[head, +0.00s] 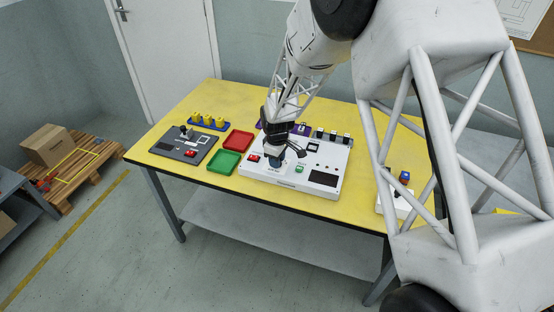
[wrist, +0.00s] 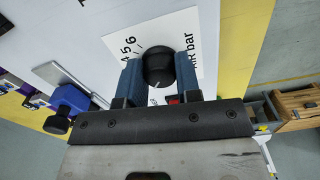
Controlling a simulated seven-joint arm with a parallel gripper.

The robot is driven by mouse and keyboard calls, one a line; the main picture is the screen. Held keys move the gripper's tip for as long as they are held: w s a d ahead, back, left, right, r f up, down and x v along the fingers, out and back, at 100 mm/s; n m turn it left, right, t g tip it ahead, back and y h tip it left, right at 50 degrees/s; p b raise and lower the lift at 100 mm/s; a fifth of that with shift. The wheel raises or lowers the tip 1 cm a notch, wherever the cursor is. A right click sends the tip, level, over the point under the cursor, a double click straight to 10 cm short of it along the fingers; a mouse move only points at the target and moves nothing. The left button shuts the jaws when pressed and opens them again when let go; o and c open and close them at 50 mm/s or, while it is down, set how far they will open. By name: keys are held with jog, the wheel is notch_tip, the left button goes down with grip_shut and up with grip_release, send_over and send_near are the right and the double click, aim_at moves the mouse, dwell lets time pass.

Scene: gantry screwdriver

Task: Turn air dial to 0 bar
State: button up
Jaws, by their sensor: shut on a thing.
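The air dial (wrist: 159,68) is a round black knob on a white label plate (wrist: 125,30) in the wrist view. The plate carries printed numbers, of which 4, 5 and 6 show, and the words "AIR bar". A small light mark shows on the knob's lower left edge. My gripper (wrist: 160,75) has its two blue fingers on either side of the knob and is shut on it. In the head view my gripper (head: 277,158) is over the left part of the white panel (head: 262,172) and hides the dial. The 0 mark cannot be made out.
A green tray (head: 224,163) and a red tray (head: 238,140) lie left of the panel. A dark grey panel (head: 178,152) is further left. Several black-topped parts (head: 333,136) line the panel's back edge. Yellow table (head: 180,110) is clear at back left.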

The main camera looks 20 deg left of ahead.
jog(key=shift+r+n, duration=0.1)
jog(key=shift+n, duration=1)
jog(key=o, duration=0.9)
jog(key=shift+r, duration=3.85)
